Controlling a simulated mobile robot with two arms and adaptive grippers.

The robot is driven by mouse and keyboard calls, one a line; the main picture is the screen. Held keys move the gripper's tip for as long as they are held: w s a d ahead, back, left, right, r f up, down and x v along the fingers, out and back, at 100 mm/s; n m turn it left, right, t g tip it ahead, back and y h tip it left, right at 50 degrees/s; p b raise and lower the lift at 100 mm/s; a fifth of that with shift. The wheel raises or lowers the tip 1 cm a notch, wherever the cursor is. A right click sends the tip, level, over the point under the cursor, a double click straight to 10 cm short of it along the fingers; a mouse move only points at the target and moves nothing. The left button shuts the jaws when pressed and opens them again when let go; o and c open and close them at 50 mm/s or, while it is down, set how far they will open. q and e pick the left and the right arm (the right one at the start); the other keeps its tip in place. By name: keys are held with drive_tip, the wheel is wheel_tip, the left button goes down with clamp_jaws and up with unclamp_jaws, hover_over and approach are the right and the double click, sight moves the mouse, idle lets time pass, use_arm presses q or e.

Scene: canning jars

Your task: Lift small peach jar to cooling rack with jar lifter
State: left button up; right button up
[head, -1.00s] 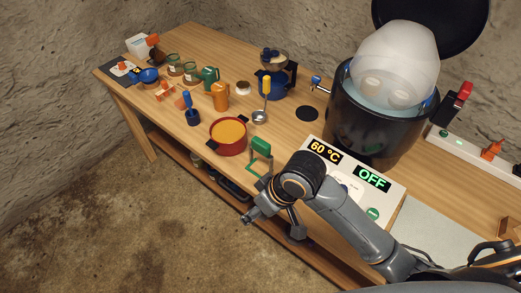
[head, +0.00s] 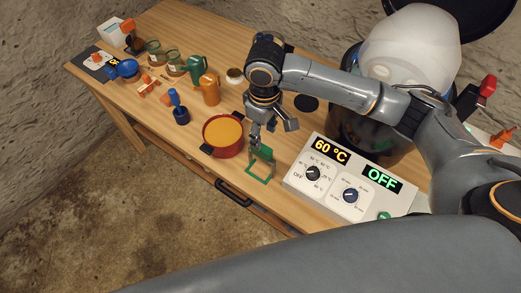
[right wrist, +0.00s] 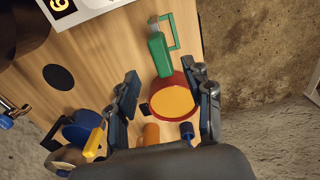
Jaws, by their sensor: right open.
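A green-handled tool with a loop-like frame (head: 261,166), possibly the jar lifter, stands on the table beside the red pot. It also shows in the right wrist view (right wrist: 160,55). My right gripper (head: 271,130) is open and empty above the table, close behind this tool. In the right wrist view its fingers (right wrist: 166,92) are spread, with the tool beyond them. The black canner (head: 352,140) is partly hidden by my right arm. A pale translucent dome (head: 415,45) sits over it. I cannot make out the small peach jar or the cooling rack. My left gripper is not in view.
A red pot with orange contents (head: 222,136) stands left of the tool. A control panel (head: 330,190) reading 60 °C and OFF is to the right.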

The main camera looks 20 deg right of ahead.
sight(262, 151)
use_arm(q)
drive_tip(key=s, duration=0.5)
use_arm(e)
wheel_tip(262, 151, down, 3)
drive_tip(key=shift+s, duration=0.1)
drive_tip(key=f+p, duration=0.1)
drive_tip(key=f, duration=0.2)
drive_tip(key=shift+w+a+f+p, duration=0.15)
drive_tip(key=shift+w+p, duration=0.2)
wheel_tip(262, 151, down, 2)
drive_tip(key=shift+s+f, duration=0.1)
drive_tip(key=shift+f, duration=0.05)
drive_tip(key=shift+f+p, duration=0.3)
drive_tip(key=shift+f, duration=0.25)
clamp_jaws()
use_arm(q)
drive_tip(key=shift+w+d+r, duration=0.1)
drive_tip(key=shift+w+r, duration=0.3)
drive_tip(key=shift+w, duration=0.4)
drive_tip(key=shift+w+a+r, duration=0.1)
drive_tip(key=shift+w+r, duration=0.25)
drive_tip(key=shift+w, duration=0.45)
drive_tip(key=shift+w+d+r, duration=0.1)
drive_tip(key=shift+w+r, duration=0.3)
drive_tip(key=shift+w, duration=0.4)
use_arm(e)
drive_tip(key=shift+r, duration=0.1)
